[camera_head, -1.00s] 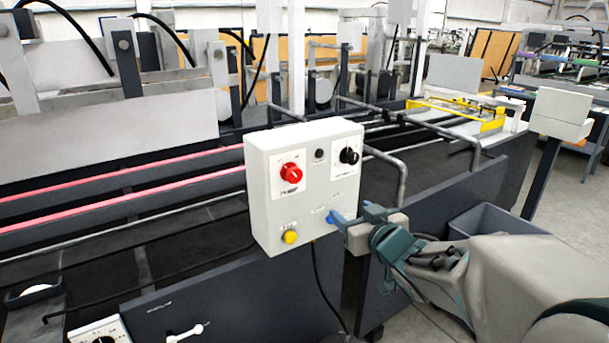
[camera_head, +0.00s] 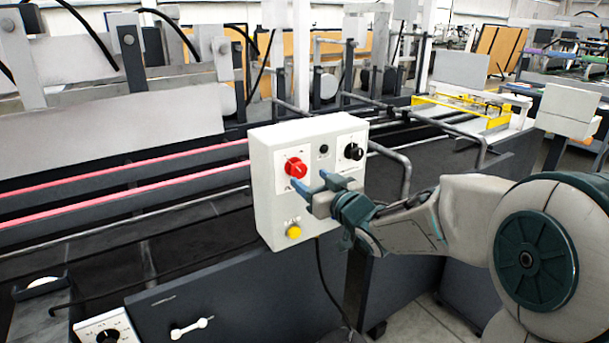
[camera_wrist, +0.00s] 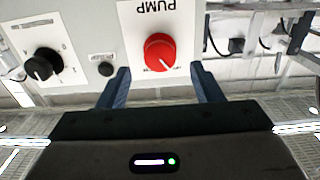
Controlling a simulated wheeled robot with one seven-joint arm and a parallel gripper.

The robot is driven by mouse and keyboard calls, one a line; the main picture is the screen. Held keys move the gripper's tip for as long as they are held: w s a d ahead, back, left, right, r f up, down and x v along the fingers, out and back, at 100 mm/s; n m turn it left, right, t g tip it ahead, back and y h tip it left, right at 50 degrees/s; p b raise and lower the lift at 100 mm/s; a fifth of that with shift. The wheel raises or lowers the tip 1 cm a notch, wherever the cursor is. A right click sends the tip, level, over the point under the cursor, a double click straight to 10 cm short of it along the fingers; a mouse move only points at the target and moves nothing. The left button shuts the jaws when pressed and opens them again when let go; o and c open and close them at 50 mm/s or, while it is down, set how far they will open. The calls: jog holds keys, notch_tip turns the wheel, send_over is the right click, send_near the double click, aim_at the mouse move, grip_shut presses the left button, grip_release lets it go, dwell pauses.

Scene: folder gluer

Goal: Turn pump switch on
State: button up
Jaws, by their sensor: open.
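The pump switch is a red rotary knob (camera_head: 295,167) on a white plate at the upper left of a pale control box (camera_head: 262,190). In the wrist view the red knob (camera_wrist: 160,53) sits under the upside-down label PUMP, with a white pointer line on it. My gripper (camera_head: 309,181) is in front of the box, just below and right of the red knob. In the wrist view its two blue fingers (camera_wrist: 160,80) are apart, one to each side of the knob's lower part in the picture. Nothing is between them that they grip; contact with the knob cannot be told.
A black knob (camera_head: 353,152) is at the box's upper right, a small black button (camera_head: 323,149) between the knobs, and a yellow button (camera_head: 293,232) below. A bent metal rail (camera_head: 405,170) stands right of the box. Red-striped machine bars (camera_head: 130,196) run to its left.

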aim_at(301, 172)
jog(key=shift+x, duration=1.9)
jog(key=c, duration=1)
